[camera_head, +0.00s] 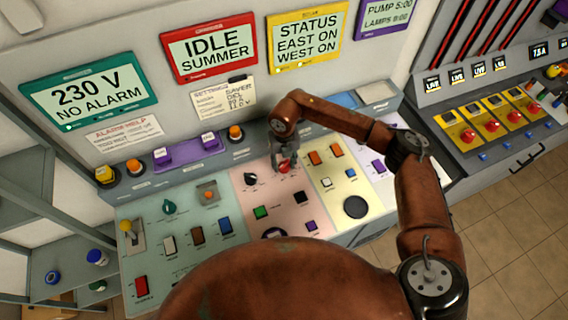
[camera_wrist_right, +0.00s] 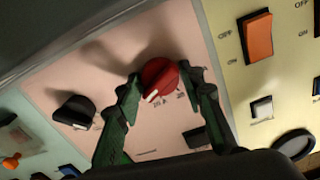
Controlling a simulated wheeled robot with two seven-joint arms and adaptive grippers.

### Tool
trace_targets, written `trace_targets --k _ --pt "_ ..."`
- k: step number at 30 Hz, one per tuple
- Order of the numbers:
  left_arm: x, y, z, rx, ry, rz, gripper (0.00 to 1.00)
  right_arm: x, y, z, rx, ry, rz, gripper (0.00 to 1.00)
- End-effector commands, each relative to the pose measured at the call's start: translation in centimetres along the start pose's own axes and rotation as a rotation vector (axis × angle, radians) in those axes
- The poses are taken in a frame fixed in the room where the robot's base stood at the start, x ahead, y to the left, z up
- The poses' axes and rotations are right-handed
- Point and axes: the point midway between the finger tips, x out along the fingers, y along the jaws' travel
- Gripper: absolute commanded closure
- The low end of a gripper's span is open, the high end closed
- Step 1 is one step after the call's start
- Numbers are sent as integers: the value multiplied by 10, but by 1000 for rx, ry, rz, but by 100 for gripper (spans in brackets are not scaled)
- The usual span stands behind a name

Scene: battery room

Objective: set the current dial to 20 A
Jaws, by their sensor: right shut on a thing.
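The red dial (camera_wrist_right: 159,78), with a white pointer mark, sits on the pink panel section (camera_wrist_right: 60,60). It also shows in the head view (camera_head: 285,168). My right gripper (camera_wrist_right: 166,84) has one green finger on each side of the dial and is shut on it; in the head view the gripper (camera_head: 286,161) comes down onto it from above. In the wrist view the white mark points to the lower left, just left of a small label that seems to read 20 A. Another label, too small to read surely, is right of it. My left gripper is not in view.
A black knob (camera_wrist_right: 73,111) is left of the dial, and a dark button (camera_wrist_right: 196,137) is below right. An orange rocker switch (camera_wrist_right: 257,37) stands on the yellow section. The settings note (camera_head: 224,98) hangs on the wall behind the panel.

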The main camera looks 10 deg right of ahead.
Motion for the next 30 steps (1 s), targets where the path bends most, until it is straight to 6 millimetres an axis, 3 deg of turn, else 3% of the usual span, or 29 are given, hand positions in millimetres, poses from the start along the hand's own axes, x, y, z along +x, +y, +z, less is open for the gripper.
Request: trace_targets --k 30 --pt "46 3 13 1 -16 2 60 1 0 0 -690 1 0 88"
